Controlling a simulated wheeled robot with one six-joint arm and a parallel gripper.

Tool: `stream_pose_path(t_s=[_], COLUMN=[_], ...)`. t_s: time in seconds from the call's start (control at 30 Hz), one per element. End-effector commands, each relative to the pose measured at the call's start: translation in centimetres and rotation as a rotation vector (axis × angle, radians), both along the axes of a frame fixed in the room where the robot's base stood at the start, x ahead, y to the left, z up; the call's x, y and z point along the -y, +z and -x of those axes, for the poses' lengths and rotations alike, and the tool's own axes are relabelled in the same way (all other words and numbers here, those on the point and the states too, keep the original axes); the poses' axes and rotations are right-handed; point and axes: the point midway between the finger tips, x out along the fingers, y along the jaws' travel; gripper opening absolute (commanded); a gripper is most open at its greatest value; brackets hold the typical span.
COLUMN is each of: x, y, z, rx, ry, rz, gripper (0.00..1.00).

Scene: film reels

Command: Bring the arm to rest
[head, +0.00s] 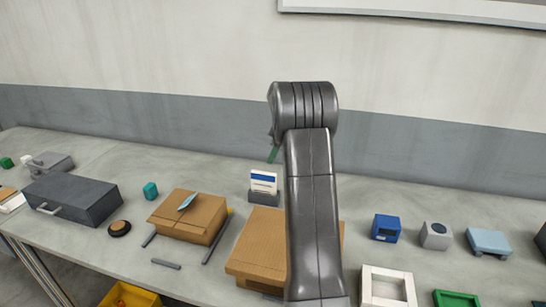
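My arm rises from the bottom of the head view, right of centre, and bends at a thick grey joint in front of the wall. My gripper is almost wholly hidden behind the arm. Only a small dark part shows at the left side of the joint, with a thin green piece (272,154) just below it. I cannot tell whether that green piece is held, or whether the fingers are open or shut.
A long grey table runs below the wall. Cardboard boxes (188,216) (257,243), a card holder (263,197) and a dark case (72,199) stand left of or beside my arm. A blue box (386,228), a white frame (388,301) and other small items stand right. A yellow bin (130,296) is below the front edge.

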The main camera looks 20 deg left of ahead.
Motion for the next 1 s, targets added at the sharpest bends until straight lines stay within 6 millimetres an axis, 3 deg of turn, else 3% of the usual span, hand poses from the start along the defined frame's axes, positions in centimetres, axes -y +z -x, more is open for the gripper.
stream_pose_path(t_s=[0.2,0.37,0.9,1.0], x=[-0.2,-0.9,-4.7,-4.7], y=[-0.3,-2.0,-11.9,-9.9], z=[0.0,0.1,0.3,0.2], rx=[0.000,-0.001,-0.001,0.006], ry=[0.000,0.002,0.000,0.001], rz=[0.000,0.000,0.000,-0.003], gripper=[0.40,0.40,0.40,0.40])
